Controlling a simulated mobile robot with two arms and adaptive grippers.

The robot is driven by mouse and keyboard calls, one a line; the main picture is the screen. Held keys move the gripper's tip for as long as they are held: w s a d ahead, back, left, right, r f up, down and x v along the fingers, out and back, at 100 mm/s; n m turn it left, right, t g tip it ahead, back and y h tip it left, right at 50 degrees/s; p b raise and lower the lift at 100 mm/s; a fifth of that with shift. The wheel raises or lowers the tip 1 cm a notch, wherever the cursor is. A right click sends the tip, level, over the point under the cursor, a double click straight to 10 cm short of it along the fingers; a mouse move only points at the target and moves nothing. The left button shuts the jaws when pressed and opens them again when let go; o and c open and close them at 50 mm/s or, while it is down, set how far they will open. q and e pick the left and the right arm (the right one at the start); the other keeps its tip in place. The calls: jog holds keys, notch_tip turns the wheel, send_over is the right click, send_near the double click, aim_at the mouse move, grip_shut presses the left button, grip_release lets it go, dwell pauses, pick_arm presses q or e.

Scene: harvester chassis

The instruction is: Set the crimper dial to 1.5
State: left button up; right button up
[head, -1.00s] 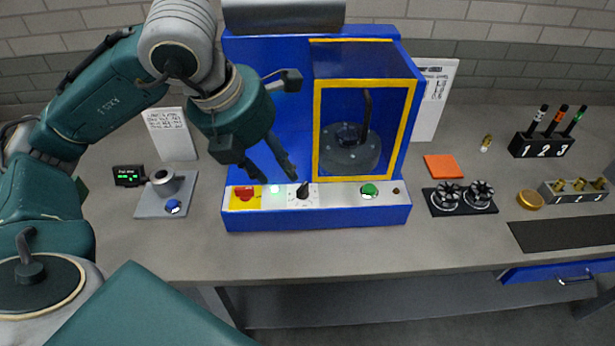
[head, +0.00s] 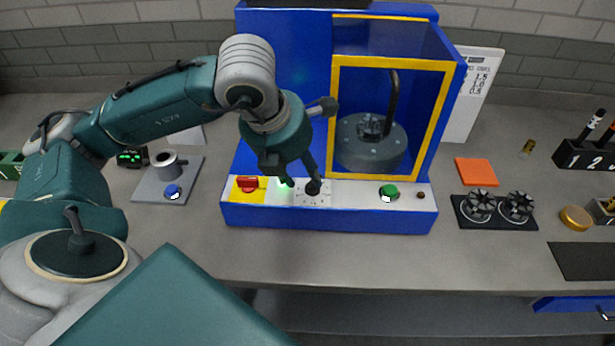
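The crimper is a blue machine (head: 290,80) with a yellow-framed window. Its white front panel carries the dial, a black knob (head: 313,188) on a white scale plate (head: 312,199). The scale marks are too small to read. My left gripper (head: 299,180) reaches down in front of the machine, its two dark fingers apart and nothing held. One fingertip is just above and behind the knob, the other to its left. Whether a finger touches the knob I cannot tell. My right gripper is not in view.
Left of the dial are a red switch on yellow (head: 247,184) and a lit green lamp (head: 284,184). A green button (head: 388,192) sits to the right. A grey plate with a cup and blue button (head: 172,191) stands left; black-knobbed dies (head: 479,206) stand right.

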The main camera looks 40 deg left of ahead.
aim_at(309, 182)
pick_arm(q)
jog(key=x, duration=0.4)
jog(key=shift+w, duration=0.1)
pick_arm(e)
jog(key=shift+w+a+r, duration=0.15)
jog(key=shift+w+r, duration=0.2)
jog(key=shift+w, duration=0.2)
pick_arm(q)
grip_shut()
jog(key=shift+f, duration=0.1)
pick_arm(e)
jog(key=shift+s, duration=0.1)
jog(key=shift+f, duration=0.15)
